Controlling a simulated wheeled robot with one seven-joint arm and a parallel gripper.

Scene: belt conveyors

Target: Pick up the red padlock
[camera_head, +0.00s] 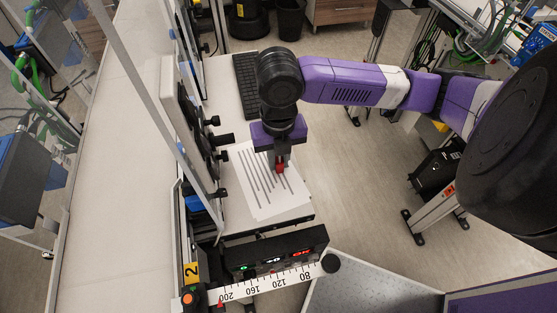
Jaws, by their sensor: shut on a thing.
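The red padlock (281,168) is a small red shape at the tips of my gripper (280,163), over the white striped sheet (252,196). My gripper points down and is shut on the padlock. The fingers cover part of the padlock, so its shackle cannot be made out. I cannot tell whether the padlock touches the sheet or hangs just above it. My purple and black arm reaches in from the right.
A black keyboard (245,85) lies behind my gripper. A metal frame with dark knobs (214,121) stands close on the left, beside a long pale belt (105,160). A black display box (275,252) and a numbered ruler (264,283) are in front. Open floor lies right.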

